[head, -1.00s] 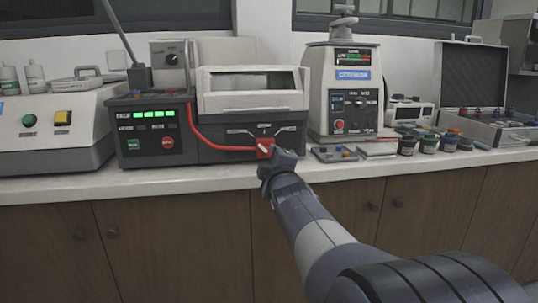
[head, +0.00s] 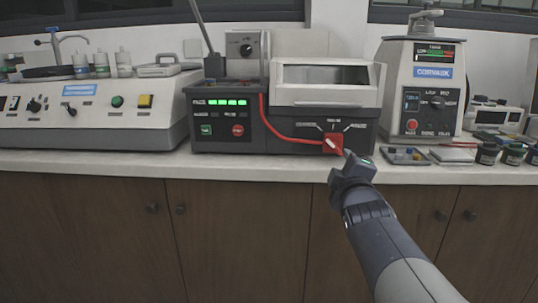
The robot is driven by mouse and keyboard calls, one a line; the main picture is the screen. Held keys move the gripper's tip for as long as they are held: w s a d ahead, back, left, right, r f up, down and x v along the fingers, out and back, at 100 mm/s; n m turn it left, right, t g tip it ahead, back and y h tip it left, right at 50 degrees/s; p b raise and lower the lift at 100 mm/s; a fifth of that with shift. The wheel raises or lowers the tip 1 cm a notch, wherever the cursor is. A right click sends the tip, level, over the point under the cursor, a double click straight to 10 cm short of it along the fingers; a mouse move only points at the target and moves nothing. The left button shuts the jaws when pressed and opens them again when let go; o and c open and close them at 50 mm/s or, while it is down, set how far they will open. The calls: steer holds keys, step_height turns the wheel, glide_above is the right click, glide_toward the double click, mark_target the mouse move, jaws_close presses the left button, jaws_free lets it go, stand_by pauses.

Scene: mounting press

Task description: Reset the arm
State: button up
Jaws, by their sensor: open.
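My gripper (head: 347,165) is at the end of my arm, which reaches in from the lower right. It is just below and right of a red square switch plate (head: 333,144) with a white lever on the front of a dark machine (head: 300,135). I cannot tell whether the gripper touches the plate. Nothing shows held in it. The dark machine has a light box-shaped upper part with a window (head: 326,76). On its left is a control panel (head: 222,128) with a lit green display, a green button and a red button.
A wide grey machine (head: 85,115) stands at the left. A Cormack-labelled machine (head: 418,90) stands at the right, with a small tray (head: 405,156) and several dark jars (head: 487,153) before it. The white counter edge (head: 100,162) runs across, above brown cabinets (head: 90,230).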

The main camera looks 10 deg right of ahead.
mark_target(335, 148)
steer(key=b+x, duration=0.1)
steer(key=x, duration=0.9)
steer(key=shift+w, duration=0.15)
